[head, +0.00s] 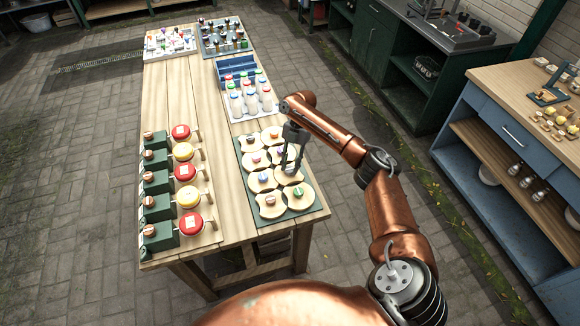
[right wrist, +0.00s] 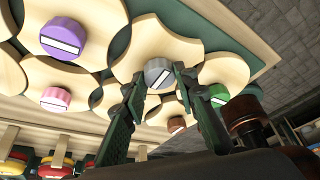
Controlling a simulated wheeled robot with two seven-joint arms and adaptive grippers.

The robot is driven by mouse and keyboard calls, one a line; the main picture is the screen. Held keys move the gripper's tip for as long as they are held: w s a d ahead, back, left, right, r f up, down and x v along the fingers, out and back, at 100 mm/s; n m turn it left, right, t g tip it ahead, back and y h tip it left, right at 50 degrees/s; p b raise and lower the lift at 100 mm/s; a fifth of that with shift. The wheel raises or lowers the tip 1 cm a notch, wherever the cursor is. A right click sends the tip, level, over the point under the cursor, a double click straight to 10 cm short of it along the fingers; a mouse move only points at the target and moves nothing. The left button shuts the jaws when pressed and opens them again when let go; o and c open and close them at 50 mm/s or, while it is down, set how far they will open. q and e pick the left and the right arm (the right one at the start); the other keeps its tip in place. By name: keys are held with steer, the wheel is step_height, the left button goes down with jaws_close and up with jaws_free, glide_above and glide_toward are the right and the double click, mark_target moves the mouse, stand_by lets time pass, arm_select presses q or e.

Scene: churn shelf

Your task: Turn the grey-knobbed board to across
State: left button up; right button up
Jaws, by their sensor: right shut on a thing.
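The grey knob (right wrist: 158,73) has a white stripe, which runs diagonally in the right wrist view. It sits on a pale wooden board with scooped edges (right wrist: 143,48). My right gripper (right wrist: 158,80) has one finger on each side of the grey knob and is shut on it. In the head view, the right gripper (head: 290,170) points down over the right column of boards on the green tray (head: 245,150), and it hides the grey knob there. My left gripper is not in view.
Neighbouring boards carry a purple knob (right wrist: 63,38), a pink knob (right wrist: 56,99) and a green knob (right wrist: 217,94), close around the gripper. White bottles (head: 250,98) stand behind the tray. Red and yellow discs (head: 186,172) line the table's left side. Bare wood lies between.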

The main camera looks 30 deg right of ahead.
steer(key=o, duration=1.2)
steer(key=shift+c, duration=0.2)
steer(key=shift+d+r, duration=0.1)
steer(key=shift+r, duration=0.05)
steer(key=v, duration=1.1)
steer(key=shift+r, duration=0.35)
steer(key=shift+w, duration=0.15)
